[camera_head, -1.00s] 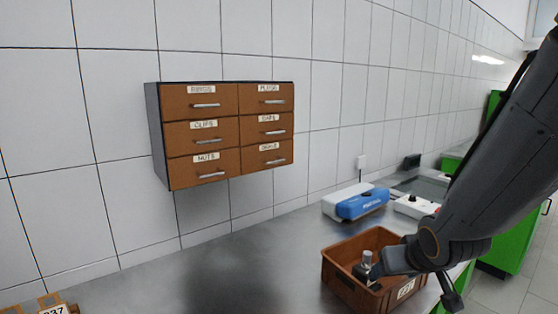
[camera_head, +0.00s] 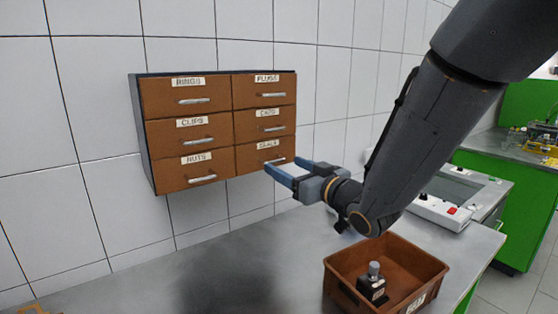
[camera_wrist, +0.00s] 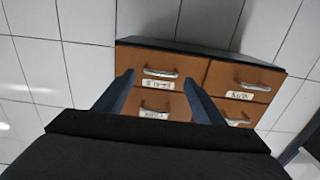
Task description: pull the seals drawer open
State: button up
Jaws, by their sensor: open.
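The seals drawer (camera_head: 252,159) is the bottom right drawer of a brown wall cabinet, its label small and blurred. It looks shut, flush with the drawers around it. Its silver handle (camera_head: 276,161) is partly behind my gripper (camera_head: 286,167), which is open and empty with blue fingers just in front of the drawer. In the wrist view, which is upside down, the drawer's handle (camera_wrist: 160,73) lies between the two fingertips of my gripper (camera_wrist: 160,80). I cannot tell whether the fingers touch the drawer front.
Other closed drawers, such as nuts (camera_head: 196,171) and clips (camera_head: 192,132), surround it. A brown bin (camera_head: 340,282) holding a small dark part (camera_head: 372,287) stands on the steel bench below my arm. The bench under the cabinet (camera_head: 225,265) is clear.

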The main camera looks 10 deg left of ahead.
aim_at(277, 161)
jog(key=shift+p+x, duration=0.5)
jog(key=shift+x, duration=1.25)
